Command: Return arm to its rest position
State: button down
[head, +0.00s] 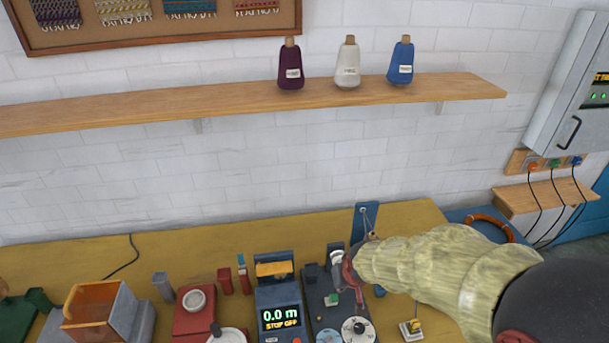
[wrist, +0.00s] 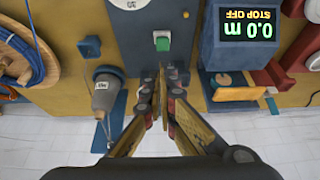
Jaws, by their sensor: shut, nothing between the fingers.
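My gripper (head: 350,270) is at the end of my arm, which reaches in from the right in the head view. It is low over the dark control plate on the yellow bench. In the wrist view my gripper (wrist: 161,82) has its fingertips together with nothing held. The fingertips are just beside the green button (wrist: 162,43) on the plate; I cannot tell whether they touch it. The green button also shows in the head view (head: 333,298). The meter display (head: 281,317) reads 0.0 m and STOP OFF. A grey cone (wrist: 105,96) with a label stands near the fingers.
A wooden shelf (head: 220,98) holds purple (head: 290,68), white (head: 347,65) and blue (head: 401,64) cones. An orange box (head: 98,306) and red block (head: 194,316) stand on the bench at left. A wooden ring with blue cord (wrist: 24,52) is nearby. Space above the bench is clear.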

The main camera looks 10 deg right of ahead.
jog(key=s+g, duration=0.2)
jog(key=s, duration=0.6)
jog(key=s+r+t, duration=0.1)
jog(key=s+r, duration=0.4)
jog(key=r, duration=0.6)
jog(key=s+r+t, duration=0.1)
jog(key=s+r, duration=0.4)
jog(key=r, duration=0.6)
jog(key=shift+s+a+t, duration=0.15)
jog(key=shift+s+t, duration=0.1)
jog(key=shift+t, duration=0.15)
